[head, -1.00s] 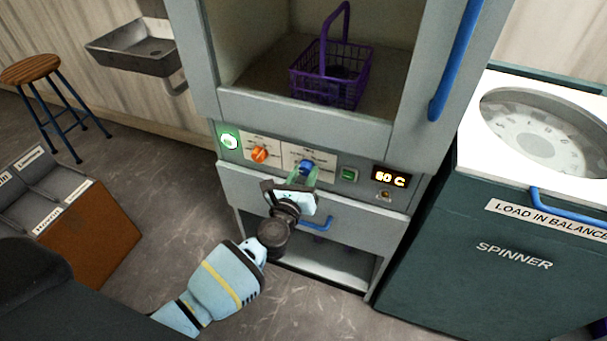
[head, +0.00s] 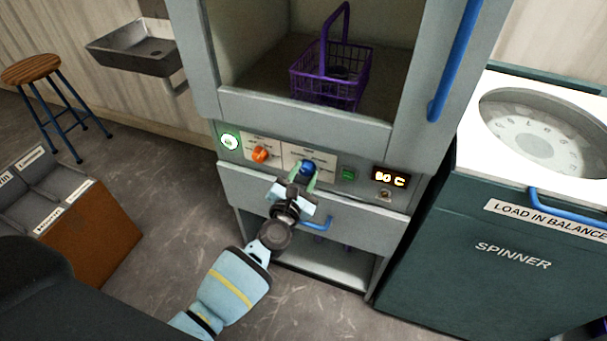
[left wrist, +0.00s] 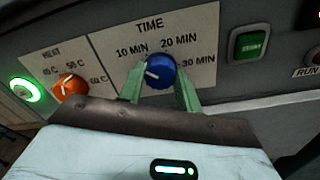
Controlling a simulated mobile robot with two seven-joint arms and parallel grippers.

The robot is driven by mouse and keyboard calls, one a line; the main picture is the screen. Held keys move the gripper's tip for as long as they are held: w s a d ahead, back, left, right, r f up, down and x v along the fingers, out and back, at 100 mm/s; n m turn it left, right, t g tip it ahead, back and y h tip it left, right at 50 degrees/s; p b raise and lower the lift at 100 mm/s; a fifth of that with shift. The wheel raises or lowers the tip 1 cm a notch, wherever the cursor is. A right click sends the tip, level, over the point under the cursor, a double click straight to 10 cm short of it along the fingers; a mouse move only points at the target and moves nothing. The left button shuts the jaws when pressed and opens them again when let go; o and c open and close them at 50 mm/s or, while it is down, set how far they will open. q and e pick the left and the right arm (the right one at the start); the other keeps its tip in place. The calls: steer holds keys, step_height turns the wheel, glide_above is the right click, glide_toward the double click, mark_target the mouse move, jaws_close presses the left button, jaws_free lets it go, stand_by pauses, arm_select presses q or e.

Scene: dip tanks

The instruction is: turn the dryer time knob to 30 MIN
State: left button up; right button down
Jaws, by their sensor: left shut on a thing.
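The dryer time knob (head: 307,168) is blue, on the panel of the grey dryer. My right gripper is not in view.
An orange heat knob (head: 260,155) is left of the time knob, and a green start button (head: 348,174) and a lit display (head: 390,178) are right. A blue drawer handle (head: 318,223) is below. The spinner (head: 470,240) stands at the right. A purple basket (head: 322,82) sits inside the dryer.

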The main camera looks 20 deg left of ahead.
arm_select(q)
steer(key=m, duration=0.7)
steer(key=shift+m, duration=0.3)
steer(key=m+p, duration=0.1)
steer(key=m, duration=0.2)
steer(key=shift+m, duration=0.4)
steer(key=m, duration=0.4)
steer(key=shift+r+m+h+p, duration=0.1)
steer(key=shift+m+h+p, duration=0.2)
steer(key=shift+p, duration=0.1)
steer(key=m+p, duration=0.1)
steer(key=m, duration=0.5)
steer(key=shift+m, duration=0.3)
steer(key=m+p, duration=0.1)
steer(key=m, duration=0.4)
steer(key=shift+m, duration=0.4)
